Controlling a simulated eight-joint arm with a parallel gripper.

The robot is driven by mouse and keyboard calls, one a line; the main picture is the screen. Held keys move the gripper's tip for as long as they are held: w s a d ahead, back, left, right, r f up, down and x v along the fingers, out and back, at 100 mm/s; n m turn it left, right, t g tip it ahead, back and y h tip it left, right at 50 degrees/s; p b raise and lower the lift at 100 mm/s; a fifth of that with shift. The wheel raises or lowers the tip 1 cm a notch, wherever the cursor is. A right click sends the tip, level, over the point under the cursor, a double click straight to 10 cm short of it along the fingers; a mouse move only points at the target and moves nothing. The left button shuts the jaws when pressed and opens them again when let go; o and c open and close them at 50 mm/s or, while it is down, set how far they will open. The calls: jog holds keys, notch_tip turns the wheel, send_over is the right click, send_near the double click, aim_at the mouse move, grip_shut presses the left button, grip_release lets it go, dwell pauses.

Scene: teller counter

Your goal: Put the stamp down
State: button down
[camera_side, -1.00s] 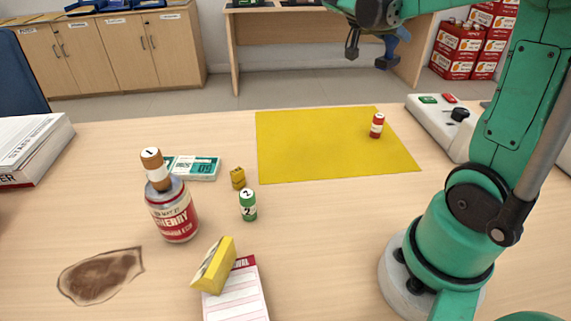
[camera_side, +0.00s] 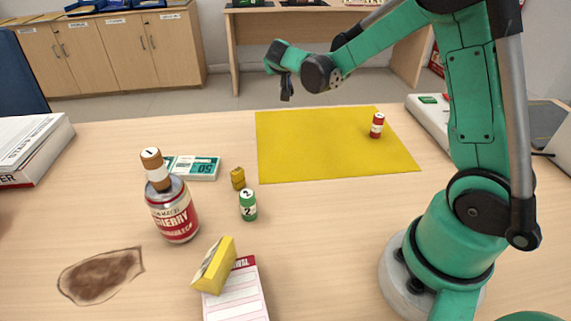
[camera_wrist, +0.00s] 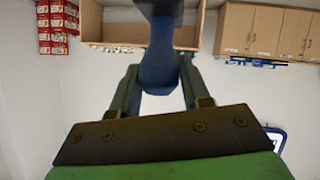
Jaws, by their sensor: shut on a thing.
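My gripper (camera_side: 286,92) is raised in the air, beyond and above the back edge of the counter in the side view. In the wrist view my gripper (camera_wrist: 160,90) has its two fingers closed on a blue object, the stamp (camera_wrist: 159,68), with a wider dark part at the top of the picture. The stamp is hard to make out in the side view. The yellow mat (camera_side: 310,150) lies flat on the counter, below and nearer than the gripper. A small red-and-white cylinder (camera_side: 377,125) stands upright near its right side.
A labelled bottle (camera_side: 173,212), a green cylinder (camera_side: 248,206), a small yellow piece (camera_side: 238,179) and a teal-and-white box (camera_side: 197,168) stand left of the mat. A yellow block (camera_side: 214,266) rests on a pad (camera_side: 237,296) in front. Most of the mat is bare.

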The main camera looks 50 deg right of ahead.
notch_tip(320, 180, down, 10)
jog(key=shift+f, duration=0.15)
dwell(0.3)
jog(key=shift+f, duration=0.1)
jog(key=shift+c, duration=2.1)
grip_release()
jog(key=s+a+r+n+y, duration=0.4)
jog(key=s+a, duration=0.4)
jog(key=a, duration=0.2)
jog(key=s+a+r+n+y, duration=0.4)
jog(key=s+a+r+y, duration=0.2)
jog(key=s+a, duration=0.3)
jog(key=shift+a, duration=0.35)
